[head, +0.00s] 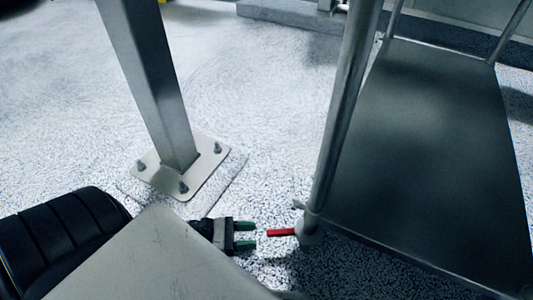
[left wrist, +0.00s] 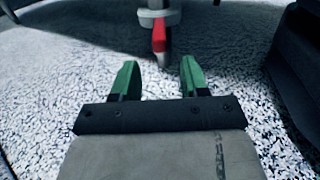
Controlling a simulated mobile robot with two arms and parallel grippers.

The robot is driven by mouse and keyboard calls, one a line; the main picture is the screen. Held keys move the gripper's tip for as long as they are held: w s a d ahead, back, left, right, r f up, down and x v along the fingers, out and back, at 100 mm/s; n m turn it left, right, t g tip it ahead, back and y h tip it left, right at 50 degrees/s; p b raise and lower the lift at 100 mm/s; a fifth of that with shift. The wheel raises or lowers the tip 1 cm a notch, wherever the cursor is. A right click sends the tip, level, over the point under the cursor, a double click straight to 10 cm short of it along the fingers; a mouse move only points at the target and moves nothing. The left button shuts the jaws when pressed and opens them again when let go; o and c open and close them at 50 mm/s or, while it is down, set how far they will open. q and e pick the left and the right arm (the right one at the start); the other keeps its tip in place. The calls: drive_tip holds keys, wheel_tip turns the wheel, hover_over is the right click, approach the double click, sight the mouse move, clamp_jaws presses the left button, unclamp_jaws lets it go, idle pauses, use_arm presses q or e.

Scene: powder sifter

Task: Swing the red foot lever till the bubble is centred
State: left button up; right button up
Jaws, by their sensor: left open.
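The red foot lever (head: 281,232) sticks out to the left from the base of a metal leg, low near the floor. It also shows in the left wrist view (left wrist: 159,36), pointing toward my gripper. My left gripper (head: 246,235) has green fingertips and is open and empty, just left of the lever's tip with a small gap between. In the left wrist view my left gripper (left wrist: 155,78) has its fingers on either side of the lever's line, short of its tip. The bubble is not visible in either view. My right gripper is not in view.
A grey metal post (head: 160,90) with a bolted base plate (head: 205,175) stands left of the lever. A large dark metal panel (head: 430,150) lies right of the leg (head: 343,110). The speckled floor (head: 260,100) between post and leg is clear.

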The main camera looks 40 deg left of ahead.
use_arm(q)
drive_tip(key=v, duration=0.2)
drive_tip(key=shift+s+a, duration=0.25)
drive_tip(key=shift+a, duration=0.05)
idle(0.4)
